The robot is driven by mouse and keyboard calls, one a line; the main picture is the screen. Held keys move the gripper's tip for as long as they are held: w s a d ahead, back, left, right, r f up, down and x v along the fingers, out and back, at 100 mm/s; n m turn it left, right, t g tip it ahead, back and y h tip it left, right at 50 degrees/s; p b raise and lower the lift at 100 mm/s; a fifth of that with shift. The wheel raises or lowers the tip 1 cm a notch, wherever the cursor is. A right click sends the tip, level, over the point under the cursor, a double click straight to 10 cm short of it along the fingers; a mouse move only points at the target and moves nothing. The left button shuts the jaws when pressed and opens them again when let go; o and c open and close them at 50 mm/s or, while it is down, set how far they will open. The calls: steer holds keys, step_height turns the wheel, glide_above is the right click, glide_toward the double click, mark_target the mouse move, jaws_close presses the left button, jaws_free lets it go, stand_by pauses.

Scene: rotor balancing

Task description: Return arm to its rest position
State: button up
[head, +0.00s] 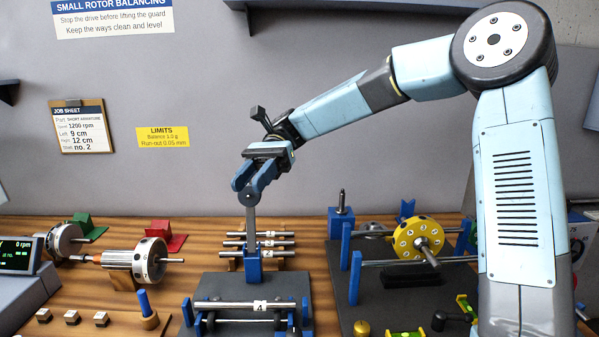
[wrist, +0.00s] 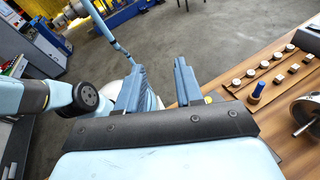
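My arm reaches from the right of the head view across to the left, bent at its dark round joint. My gripper (head: 250,188) hangs above the workbench (head: 300,212), over the shaft rack. In the wrist view my gripper (wrist: 160,80) shows its two blue-grey fingers apart, with nothing between them. A grey upright bar (head: 250,222) shows just under the fingers in the head view; whether they touch it I cannot tell.
Below stand a shaft rack (head: 252,265) and a dark stand (head: 205,290) with a shaft marked 4. Right of it, a yellow rotor disc (head: 418,238) sits on blue supports. A metal rotor (head: 150,262) lies left.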

steer(key=s+d+f+t+h, duration=0.2)
steer(key=s+d+f+t, duration=0.1)
steer(key=d+f+t, duration=0.5)
steer(key=s+d+r+n+t+h, duration=0.1)
steer(key=d+t, duration=0.3)
steer(key=d, duration=0.4)
steer(key=s+d+r+n+t+h, duration=0.1)
steer(key=s+d+t, duration=0.3)
steer(key=d, duration=0.4)
steer(key=s+d+r+n+t, duration=0.1)
steer(key=s+d+n+t, duration=0.2)
steer(key=d, duration=0.5)
steer(key=shift+s+d+r+t+h, duration=0.15)
steer(key=shift+d+t+h, duration=0.1)
steer(key=shift+t+h, duration=0.15)
